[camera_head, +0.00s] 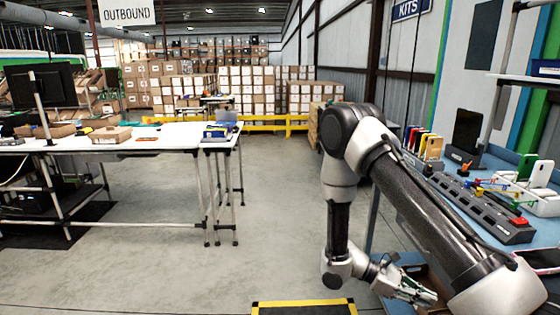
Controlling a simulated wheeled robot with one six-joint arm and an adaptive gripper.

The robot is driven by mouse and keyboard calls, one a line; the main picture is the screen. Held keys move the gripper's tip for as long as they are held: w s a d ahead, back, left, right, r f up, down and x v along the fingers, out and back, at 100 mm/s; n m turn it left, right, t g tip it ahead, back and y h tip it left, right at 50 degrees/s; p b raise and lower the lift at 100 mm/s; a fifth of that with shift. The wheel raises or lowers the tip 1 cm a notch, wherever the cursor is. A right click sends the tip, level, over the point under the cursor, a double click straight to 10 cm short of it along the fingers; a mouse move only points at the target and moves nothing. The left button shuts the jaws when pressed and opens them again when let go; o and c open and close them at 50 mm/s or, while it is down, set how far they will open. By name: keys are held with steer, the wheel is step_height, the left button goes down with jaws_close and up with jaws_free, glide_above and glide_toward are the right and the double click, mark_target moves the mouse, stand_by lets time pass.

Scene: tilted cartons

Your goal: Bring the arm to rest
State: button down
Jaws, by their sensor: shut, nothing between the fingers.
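My arm reaches in from the lower right and folds down at its elbow in the middle right of the view. My gripper (428,298) is low at the bottom right, beside the front of the blue workbench (388,245). It points to the right and downward. Its fingers look closed and hold nothing. An open brown carton shows partly behind the gripper, and the arm hides much of it.
The workbench at right holds a dark charging rack (470,205), coloured upright items and a phone. A white table (170,134) with a monitor (40,86) stands at left. Stacked cartons (245,88) stand behind a yellow rail (270,123). The middle floor is clear.

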steer(key=s+r+m+t+y, duration=0.3)
steer(key=s+r+m+y, duration=0.1)
steer(key=r, duration=0.7)
steer(key=s+a+r+m+t+y, duration=0.1)
steer(key=s+r+m+t+y, duration=0.3)
steer(key=r, duration=0.7)
steer(key=s+a+r+m+t+y, duration=0.1)
steer(key=s+r+m+t+y, duration=0.2)
steer(key=r, duration=0.9)
steer(key=shift+s+m+t+y, duration=0.4)
steer(key=shift+m+t+y, duration=0.25)
steer(key=shift+y, duration=0.55)
steer(key=shift+s+d, duration=0.1)
